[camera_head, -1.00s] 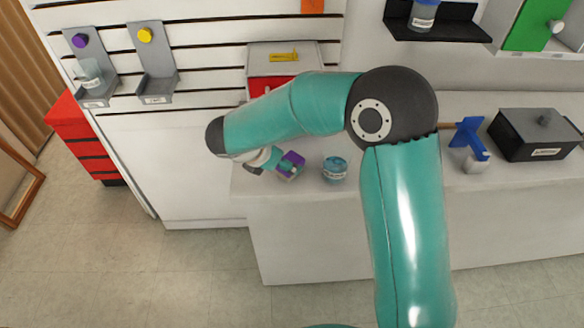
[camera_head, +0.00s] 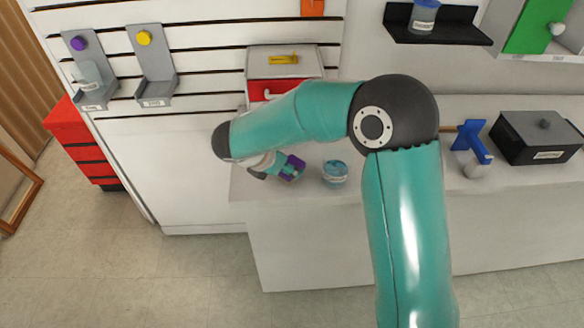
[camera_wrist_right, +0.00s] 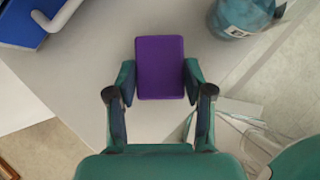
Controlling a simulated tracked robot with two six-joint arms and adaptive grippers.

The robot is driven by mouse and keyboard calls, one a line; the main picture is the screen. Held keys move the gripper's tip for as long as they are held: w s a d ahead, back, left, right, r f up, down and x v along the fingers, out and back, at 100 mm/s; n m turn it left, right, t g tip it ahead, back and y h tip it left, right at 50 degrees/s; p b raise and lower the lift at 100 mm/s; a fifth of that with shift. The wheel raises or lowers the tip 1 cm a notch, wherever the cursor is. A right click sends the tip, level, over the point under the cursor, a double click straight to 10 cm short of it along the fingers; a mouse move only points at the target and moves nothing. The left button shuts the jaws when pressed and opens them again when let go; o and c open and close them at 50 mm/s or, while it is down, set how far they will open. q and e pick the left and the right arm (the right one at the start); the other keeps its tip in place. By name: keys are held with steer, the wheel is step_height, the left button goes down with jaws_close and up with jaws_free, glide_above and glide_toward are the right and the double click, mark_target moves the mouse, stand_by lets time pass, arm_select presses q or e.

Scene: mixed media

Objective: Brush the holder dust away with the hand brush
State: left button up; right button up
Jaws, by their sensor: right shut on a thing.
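My right gripper (camera_wrist_right: 160,95) is shut on a purple block (camera_wrist_right: 160,68); its fingers lie along the block's left and right sides. In the head view the purple block (camera_head: 292,168) shows partly behind my forearm, over the counter's left end, left of a blue jar (camera_head: 335,172). I cannot tell whether the block touches the counter or is the hand brush; no bristles show. Two grey holders hang on the slatted wall: one with a purple knob (camera_head: 84,58) and a clear jar in it, one with a yellow knob (camera_head: 150,58). No dust can be made out. My left gripper is not in view.
A box with a red drawer (camera_head: 266,87) stands behind my forearm. A blue tool (camera_head: 470,136), a small white item (camera_head: 472,168) and a black lidded box (camera_head: 540,138) are on the right of the counter (camera_head: 420,240). A black shelf (camera_head: 455,30) holds a jar.

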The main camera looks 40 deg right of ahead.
jaws_close()
steer(key=shift+r, duration=0.1)
steer(key=shift+w+r+p, duration=0.1)
steer(key=shift+r+p, duration=0.45)
step_height(320, 180, up, 4)
steer(key=p, duration=0.3)
steer(key=shift+r+p, duration=0.1)
steer(key=shift+p, duration=0.2)
steer(key=shift+f, duration=0.2)
